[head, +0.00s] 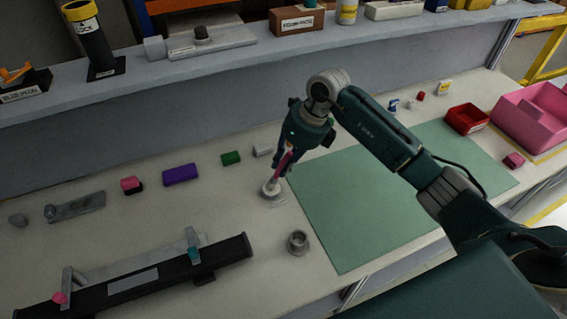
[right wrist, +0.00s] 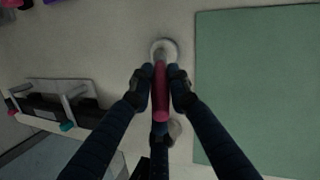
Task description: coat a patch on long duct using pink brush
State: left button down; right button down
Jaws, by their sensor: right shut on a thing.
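My right gripper (head: 288,158) points down over the bench and is shut on the pink brush (head: 284,164). The right wrist view shows the brush's pink handle (right wrist: 161,98) between the two fingers (right wrist: 160,76). The brush's lower end is at a small pale round holder (head: 274,190); I cannot tell whether it still rests in it. The long duct (head: 222,252) is a black bar at the lower left, clamped at both ends, with a grey rectangular patch (head: 134,281) on its face. Part of it shows in the right wrist view (right wrist: 45,104). My left gripper is not in view.
A grey metal cup (head: 298,244) stands between the holder and the bench's front edge. A green mat (head: 360,210) lies clear to the right. Purple (head: 180,175), green and pink blocks line the back left. Red (head: 466,119) and pink bins stand far right. A shelf runs behind.

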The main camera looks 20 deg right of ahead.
jog(key=shift+r+p, duration=0.7)
jog(key=shift+r, duration=0.25)
jog(key=shift+r+p, duration=1.4)
jog(key=shift+r, duration=1.15)
